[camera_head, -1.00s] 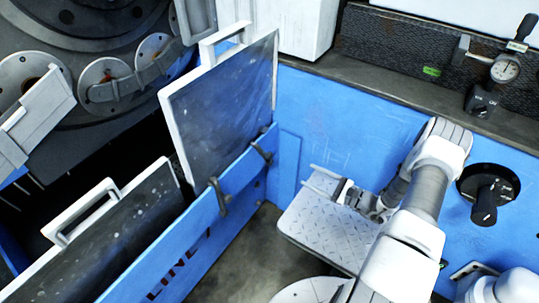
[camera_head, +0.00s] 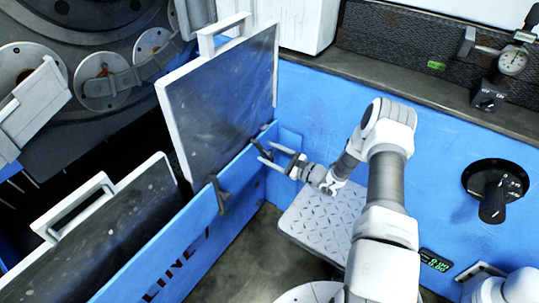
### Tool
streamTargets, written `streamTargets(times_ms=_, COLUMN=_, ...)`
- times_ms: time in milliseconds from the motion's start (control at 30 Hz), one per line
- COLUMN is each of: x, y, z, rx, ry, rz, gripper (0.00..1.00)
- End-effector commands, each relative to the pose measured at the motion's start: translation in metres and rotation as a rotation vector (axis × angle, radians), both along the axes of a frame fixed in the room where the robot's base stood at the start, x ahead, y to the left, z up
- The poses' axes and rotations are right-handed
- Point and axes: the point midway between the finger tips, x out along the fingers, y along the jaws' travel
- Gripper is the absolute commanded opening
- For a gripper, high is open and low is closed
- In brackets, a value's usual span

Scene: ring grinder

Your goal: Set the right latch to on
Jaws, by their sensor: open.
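The right latch (camera_head: 259,148) is a small dark piece on the top edge of the blue wall, below the right raised panel. The left latch (camera_head: 220,194) is a similar dark handle farther along the same wall. My gripper (camera_head: 265,152) is open, its two fingers pointing left at the right latch. The fingers overlap the latch in the picture and partly hide it. I cannot tell whether they touch it or stand in front of it.
The right panel (camera_head: 218,95) stands raised behind the wall; the left panel (camera_head: 105,228) sits lower. A black rotary knob (camera_head: 492,208) is on the blue wall at the right. A grey treaded step (camera_head: 310,222) lies below my arm. A dial gauge (camera_head: 512,62) stands on the ledge.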

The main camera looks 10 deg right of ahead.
Motion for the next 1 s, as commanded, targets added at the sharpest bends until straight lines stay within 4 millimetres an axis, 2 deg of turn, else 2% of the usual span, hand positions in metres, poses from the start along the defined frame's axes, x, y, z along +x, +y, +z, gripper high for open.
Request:
streamTargets(times_ms=333, x=0.0027, y=0.0026, z=0.0003, rx=0.0, ry=0.0, rz=0.0, gripper=0.62)
streamTargets(times_ms=667, x=0.0025, y=0.0024, z=0.0, rx=0.0, ry=0.001, rz=0.0, gripper=0.03)
streamTargets(times_ms=700, x=0.0024, y=0.0024, z=0.0, rx=0.0, ry=0.001, rz=0.0, gripper=0.0)
streamTargets(times_ms=1000, x=0.0023, y=0.0023, z=-0.0002, rx=0.0, ry=0.001, rz=0.0, gripper=0.0)
